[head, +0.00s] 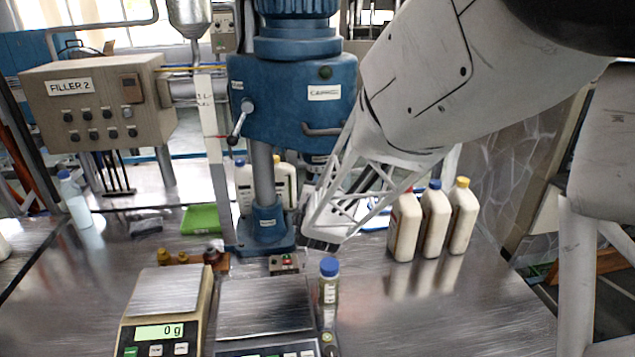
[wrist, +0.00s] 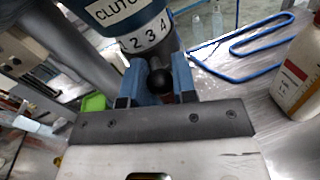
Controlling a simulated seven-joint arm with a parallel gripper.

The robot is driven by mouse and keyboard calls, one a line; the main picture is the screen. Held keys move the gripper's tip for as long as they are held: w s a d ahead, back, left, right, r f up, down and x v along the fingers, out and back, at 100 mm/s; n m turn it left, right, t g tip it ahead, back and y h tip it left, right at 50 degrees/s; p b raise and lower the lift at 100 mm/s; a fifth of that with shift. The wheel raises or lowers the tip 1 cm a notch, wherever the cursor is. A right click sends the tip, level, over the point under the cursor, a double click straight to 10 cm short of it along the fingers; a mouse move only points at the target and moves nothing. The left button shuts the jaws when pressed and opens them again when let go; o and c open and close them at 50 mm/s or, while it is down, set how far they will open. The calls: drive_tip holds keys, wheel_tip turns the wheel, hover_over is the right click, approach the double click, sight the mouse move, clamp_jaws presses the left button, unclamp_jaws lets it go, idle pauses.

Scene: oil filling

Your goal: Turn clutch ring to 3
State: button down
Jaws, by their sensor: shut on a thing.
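The clutch ring (wrist: 148,34) shows in the wrist view at top centre, a pale band with numbers; 2, 3 and 4 are readable under a cut-off "CLUTCH" label. A short lever with a black ball knob (wrist: 160,81) sticks out below the numbers. My gripper (wrist: 161,86) is shut on this lever, with a blue finger pad at each side of it. No pointer mark is clear, so I cannot tell which number is set. In the head view the blue capping machine (head: 290,95) stands at centre, and my arm hides the fingertips and the ring.
Several white bottles (head: 435,222) stand right of the machine. A small blue-capped bottle (head: 329,282) stands in front, by the scales (head: 165,320). The table's front right is clear.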

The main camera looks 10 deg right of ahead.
drive_tip(key=c, duration=0.9)
unclamp_jaws()
drive_tip(key=shift+s, duration=0.15)
drive_tip(key=shift+s+a, duration=0.25)
drive_tip(key=shift+s, duration=0.95)
drive_tip(key=shift+s+a, duration=0.3)
drive_tip(key=shift+s, duration=0.95)
drive_tip(key=shift+s+a, duration=0.25)
drive_tip(key=shift+s, duration=0.95)
drive_tip(key=shift+c, duration=0.4)
